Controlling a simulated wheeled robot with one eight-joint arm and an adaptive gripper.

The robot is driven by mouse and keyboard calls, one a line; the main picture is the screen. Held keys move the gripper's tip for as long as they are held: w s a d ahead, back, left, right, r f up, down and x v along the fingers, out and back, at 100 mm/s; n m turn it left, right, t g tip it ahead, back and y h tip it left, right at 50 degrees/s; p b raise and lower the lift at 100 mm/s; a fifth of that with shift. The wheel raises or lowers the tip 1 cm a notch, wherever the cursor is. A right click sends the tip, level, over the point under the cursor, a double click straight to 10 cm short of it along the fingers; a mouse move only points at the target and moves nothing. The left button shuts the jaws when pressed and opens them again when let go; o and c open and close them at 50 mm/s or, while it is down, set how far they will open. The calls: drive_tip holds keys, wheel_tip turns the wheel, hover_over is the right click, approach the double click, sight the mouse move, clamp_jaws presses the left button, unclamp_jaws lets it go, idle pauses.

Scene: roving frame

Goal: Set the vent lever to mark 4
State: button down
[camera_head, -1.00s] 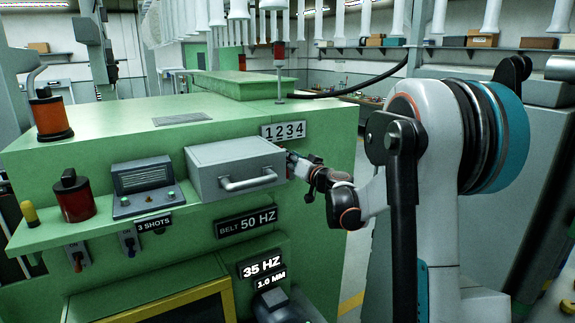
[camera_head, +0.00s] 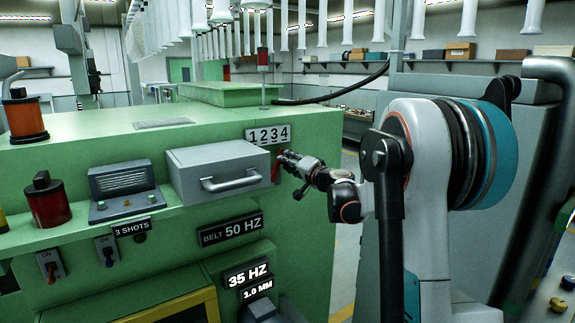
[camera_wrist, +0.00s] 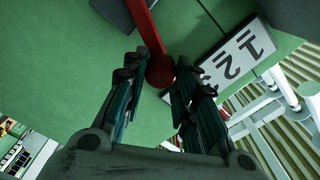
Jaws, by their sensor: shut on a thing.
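The vent lever (camera_wrist: 147,32) is a red bar with a round red knob in the wrist view. In the head view a small red part of it (camera_head: 276,171) shows just right of the grey drawer box. My gripper (camera_wrist: 160,82) is shut on the lever's knob end, with a finger on each side; it also shows in the head view (camera_head: 282,161). The scale plate (camera_head: 268,134), marked 1 2 3 4, is above the lever on the green machine.
The grey box with a handle (camera_head: 218,170) is close left of my gripper. The green machine (camera_head: 80,150) fills the left. A black cable (camera_head: 335,93) arches behind the arm. A control box with green buttons (camera_head: 123,188) stands on the shelf.

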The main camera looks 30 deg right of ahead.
idle(0.4)
drive_tip(key=c, duration=1.3)
unclamp_jaws()
drive_tip(key=shift+d, duration=0.15)
drive_tip(key=s, duration=1.2)
drive_tip(key=shift+d, duration=0.15)
